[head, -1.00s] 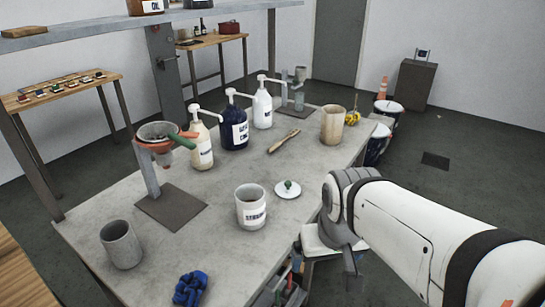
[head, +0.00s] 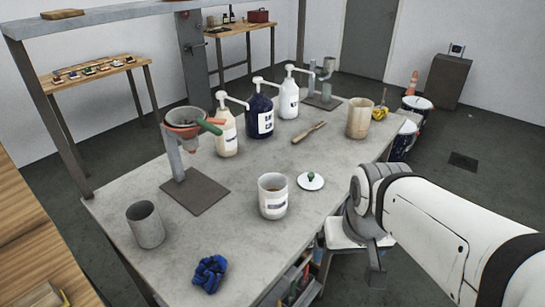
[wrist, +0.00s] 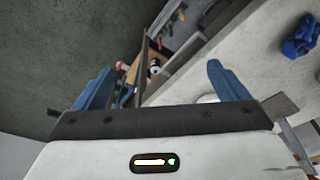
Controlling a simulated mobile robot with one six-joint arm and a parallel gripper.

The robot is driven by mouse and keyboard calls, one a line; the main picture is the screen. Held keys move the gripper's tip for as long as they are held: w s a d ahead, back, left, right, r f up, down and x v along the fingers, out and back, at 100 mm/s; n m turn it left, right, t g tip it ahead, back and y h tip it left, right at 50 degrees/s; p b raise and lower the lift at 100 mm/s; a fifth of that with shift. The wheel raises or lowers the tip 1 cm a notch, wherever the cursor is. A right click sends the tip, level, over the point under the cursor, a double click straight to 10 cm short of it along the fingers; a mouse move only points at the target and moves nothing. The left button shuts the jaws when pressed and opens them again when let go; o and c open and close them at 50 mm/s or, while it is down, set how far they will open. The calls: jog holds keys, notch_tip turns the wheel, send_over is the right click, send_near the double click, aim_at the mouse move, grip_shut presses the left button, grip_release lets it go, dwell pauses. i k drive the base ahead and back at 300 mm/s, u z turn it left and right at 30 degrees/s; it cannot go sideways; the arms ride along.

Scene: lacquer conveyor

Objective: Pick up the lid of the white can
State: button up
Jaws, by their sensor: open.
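The lid (head: 311,182) is a small white disc with a dark green knob. It lies flat on the grey table, apart from the white can and to its right. The white can (head: 273,202) stands upright and uncovered, with a label on its front and brownish contents. My gripper shows in the wrist view (wrist: 160,80) with its two blue fingers wide apart and nothing between them. In the head view my arm is right of the lid, by the table's right edge; the fingers cannot be made out there. A pale rounded thing is partly hidden by the right finger in the wrist view.
A grey cup (head: 145,226) and a crumpled blue cloth (head: 209,273) are on the near table. The tabletop around the lid is clear.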

aim_at(308, 181)
jog(key=u, duration=3.25)
jog(key=k, duration=1.3)
jog(key=z, duration=2.2)
jog(key=i, duration=0.75)
jog(key=u, duration=0.05)
